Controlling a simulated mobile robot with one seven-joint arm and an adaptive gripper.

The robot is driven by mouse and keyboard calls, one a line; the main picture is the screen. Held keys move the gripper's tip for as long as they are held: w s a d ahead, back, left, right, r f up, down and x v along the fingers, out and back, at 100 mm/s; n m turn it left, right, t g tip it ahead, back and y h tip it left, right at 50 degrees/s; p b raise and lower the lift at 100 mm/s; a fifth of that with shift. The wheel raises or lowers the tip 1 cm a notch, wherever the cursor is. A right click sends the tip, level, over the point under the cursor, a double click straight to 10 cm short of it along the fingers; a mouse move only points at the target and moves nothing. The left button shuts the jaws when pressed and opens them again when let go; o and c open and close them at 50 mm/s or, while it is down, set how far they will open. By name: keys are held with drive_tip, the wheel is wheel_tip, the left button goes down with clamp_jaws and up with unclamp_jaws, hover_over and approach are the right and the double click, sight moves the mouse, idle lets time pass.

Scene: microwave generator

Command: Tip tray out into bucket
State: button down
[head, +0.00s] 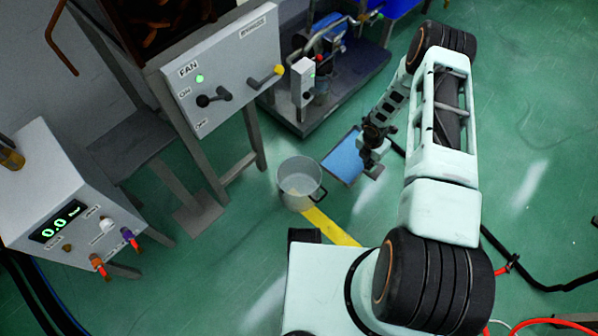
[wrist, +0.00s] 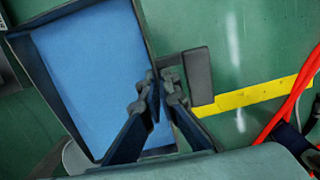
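The tray (head: 344,159) is a shallow rectangle with a blue inside and a dark rim. It also fills the left part of the wrist view (wrist: 92,75). My gripper (head: 374,150) is at the tray's right side in the head view. In the wrist view its fingers (wrist: 160,88) are closed on the tray's right edge, near a grey bracket. The bucket (head: 301,184) is a grey metal pot on the green floor, just left of the tray. Some pale matter shows at its bottom. No loose contents are visible on the tray.
A control box labelled FAN (head: 222,72) stands on legs at the upper left. A box with a 0.0 display (head: 62,218) is at the left. A pump rig (head: 325,80) stands behind the bucket. Red and black cables (head: 510,262) lie at the right.

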sight(359, 170)
drive_tip(key=shift+s+a+r+h+b, duration=0.15)
drive_tip(key=shift+a+r+h+b, duration=0.1)
drive_tip(key=shift+a+h+b, duration=0.2)
drive_tip(key=shift+a+r, duration=0.25)
drive_tip(key=shift+r, duration=0.05)
drive_tip(key=shift+s+a+t+h+b, duration=0.2)
drive_tip(key=shift+a+t+h+b, duration=0.2)
drive_tip(key=shift+h+b, duration=0.05)
drive_tip(key=shift+s+a+r+h, duration=0.2)
drive_tip(key=shift+a+r+h, duration=0.2)
drive_tip(key=shift+r, duration=0.3)
drive_tip(key=shift+d, duration=0.25)
drive_tip(key=shift+w+f, duration=0.1)
drive_tip(key=shift+f, duration=0.05)
drive_tip(key=shift+a, duration=0.2)
